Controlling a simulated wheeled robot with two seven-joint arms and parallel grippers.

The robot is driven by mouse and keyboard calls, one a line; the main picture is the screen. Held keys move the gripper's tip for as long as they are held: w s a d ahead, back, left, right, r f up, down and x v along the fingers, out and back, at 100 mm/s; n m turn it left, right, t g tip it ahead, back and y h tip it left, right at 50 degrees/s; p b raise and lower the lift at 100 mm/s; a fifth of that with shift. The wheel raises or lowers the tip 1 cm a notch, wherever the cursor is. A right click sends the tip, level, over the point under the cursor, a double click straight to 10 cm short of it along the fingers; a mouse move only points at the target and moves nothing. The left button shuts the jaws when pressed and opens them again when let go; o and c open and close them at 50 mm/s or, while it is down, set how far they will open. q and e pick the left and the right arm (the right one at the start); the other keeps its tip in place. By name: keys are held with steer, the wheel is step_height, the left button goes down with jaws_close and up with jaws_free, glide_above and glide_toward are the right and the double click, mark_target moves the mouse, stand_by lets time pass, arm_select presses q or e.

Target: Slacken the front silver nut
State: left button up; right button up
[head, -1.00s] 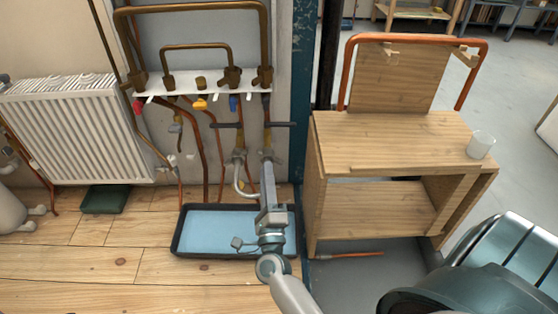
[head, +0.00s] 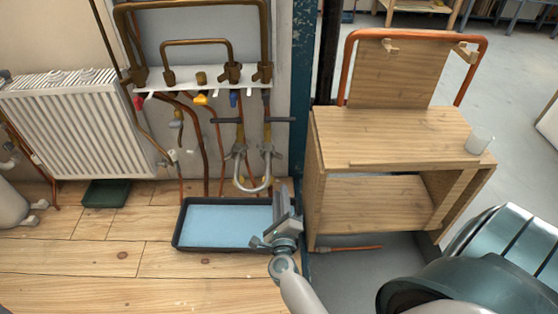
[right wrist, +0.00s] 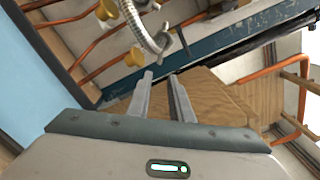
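In the head view, two vertical pipes hang below the brass manifold and meet in a silver U-bend (head: 254,188). A silver nut (head: 267,150) sits on the right pipe and another silver nut (head: 239,150) on the left one; I cannot tell for sure which is the front one. My right gripper (head: 286,192) is below and right of the U-bend, apart from it. In the right wrist view, its two fingers (right wrist: 160,84) are apart with nothing between them. A silver nut with wings (right wrist: 168,42) and the curved silver pipe show just beyond the fingertips. My left gripper is out of view.
A dark tray with a blue inside (head: 222,228) lies on the floor below the pipes. A wooden bench (head: 390,140) with a white cup (head: 479,141) stands at the right, past a blue post (head: 301,90). A radiator (head: 75,125) is at the left.

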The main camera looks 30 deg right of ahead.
mark_target(279, 158)
steer(key=b+x, duration=0.2)
steer(key=x, duration=1.4)
steer(key=shift+d+b, duration=0.1)
steer(key=shift+b, duration=0.2)
jaws_close()
